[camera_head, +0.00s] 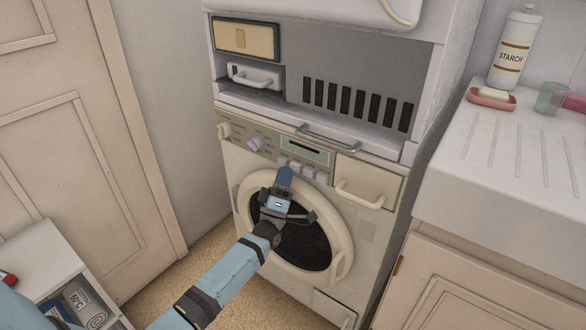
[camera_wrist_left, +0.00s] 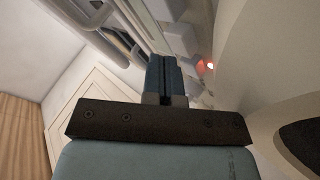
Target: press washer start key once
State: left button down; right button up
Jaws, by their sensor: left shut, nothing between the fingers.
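The washer (camera_head: 365,262) is a white front-loader with a round door. Its control panel (camera_head: 265,138) has two knobs, a small display (camera_head: 305,149) and a row of pale keys (camera_head: 308,171). My left gripper (camera_head: 285,172) is shut and empty, its blue fingers up at the row of keys, above the door. They hide part of the panel's lower edge. In the left wrist view the shut fingers (camera_wrist_left: 165,72) point toward pale keys (camera_wrist_left: 184,40), and a small red light (camera_wrist_left: 210,65) glows beside them. I cannot tell whether the fingertips touch a key, nor which key is start. My right gripper is not in view.
Above the washer is another white appliance (camera_head: 355,62) with vent slots and a handle. A white counter (camera_head: 500,170) at right holds a starch bottle (camera_head: 512,50) and a soap dish (camera_head: 491,98). A door (camera_head: 80,140) and a low shelf (camera_head: 40,258) are at left.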

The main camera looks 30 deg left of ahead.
pick_arm(q)
jog(key=shift+w+a+r, duration=0.15)
jog(key=shift+w+r, duration=0.2)
jog(key=shift+r, duration=0.15)
dwell(0.6)
jog(key=shift+s, duration=0.15)
jog(key=shift+f, duration=0.15)
jog(key=s+p, duration=0.1)
jog(key=s, duration=0.2)
jog(key=s+p, duration=0.1)
jog(key=s, duration=0.1)
jog(key=shift+f+p, duration=0.3)
jog(key=shift+p, duration=0.05)
dwell(0.7)
